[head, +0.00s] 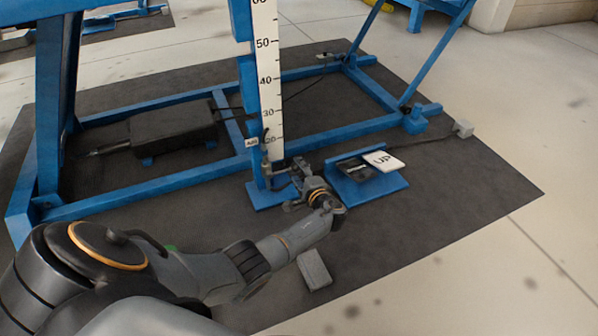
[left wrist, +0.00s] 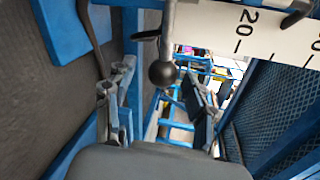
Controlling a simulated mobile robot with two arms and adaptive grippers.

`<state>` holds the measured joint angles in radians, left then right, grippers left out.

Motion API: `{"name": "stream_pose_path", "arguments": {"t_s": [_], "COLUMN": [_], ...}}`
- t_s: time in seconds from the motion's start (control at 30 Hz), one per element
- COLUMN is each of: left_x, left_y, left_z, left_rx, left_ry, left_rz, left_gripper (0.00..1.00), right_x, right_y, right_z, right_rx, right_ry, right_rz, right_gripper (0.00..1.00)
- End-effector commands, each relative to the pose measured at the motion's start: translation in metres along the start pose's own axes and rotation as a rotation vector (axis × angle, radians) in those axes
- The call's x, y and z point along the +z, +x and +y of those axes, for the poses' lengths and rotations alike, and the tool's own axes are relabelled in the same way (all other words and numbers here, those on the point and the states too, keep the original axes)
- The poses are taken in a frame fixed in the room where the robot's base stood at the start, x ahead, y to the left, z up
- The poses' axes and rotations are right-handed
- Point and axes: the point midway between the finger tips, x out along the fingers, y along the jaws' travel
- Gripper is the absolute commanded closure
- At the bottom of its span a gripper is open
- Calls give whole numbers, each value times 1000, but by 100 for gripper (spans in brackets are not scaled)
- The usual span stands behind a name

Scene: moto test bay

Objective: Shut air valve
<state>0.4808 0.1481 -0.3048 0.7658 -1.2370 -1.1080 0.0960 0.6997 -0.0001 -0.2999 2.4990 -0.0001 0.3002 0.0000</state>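The air valve's lever shows in the left wrist view as a grey rod ending in a black ball knob (left wrist: 163,74). In the head view a small label (head: 252,142) reading AIR is on the blue post beside the ruler, and the valve there is too small and covered to make out. My left gripper (head: 284,181) is at the foot of that post. In the left wrist view its two fingers (left wrist: 160,98) stand wide apart, one on each side of the knob in the picture. No contact with the knob shows. My right gripper is in neither view.
A white ruler (head: 268,85) stands on the blue post. A blue pedal plate (head: 390,187) with an UP sign (head: 382,160) lies right of the gripper. A grey block (head: 314,269) is on the dark mat (head: 440,205) below my forearm.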

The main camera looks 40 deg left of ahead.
Motion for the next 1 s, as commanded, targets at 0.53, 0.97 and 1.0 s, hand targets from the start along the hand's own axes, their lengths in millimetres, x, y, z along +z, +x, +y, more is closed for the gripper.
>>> {"name": "stream_pose_path", "arguments": {"t_s": [0.53,0.97,1.0], "left_x": [-1,0,0], "left_y": [-41,-75,-75], "left_z": [0,-1,-1], "left_rx": [-1,-1,-1], "left_ry": [-2,-1,0], "left_rz": [3,0,0], "left_gripper": [45,45,45], "right_x": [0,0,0], "right_y": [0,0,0], "right_z": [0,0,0], "right_rx": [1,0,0], "right_ry": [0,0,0], "right_rz": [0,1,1], "right_gripper": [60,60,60]}}
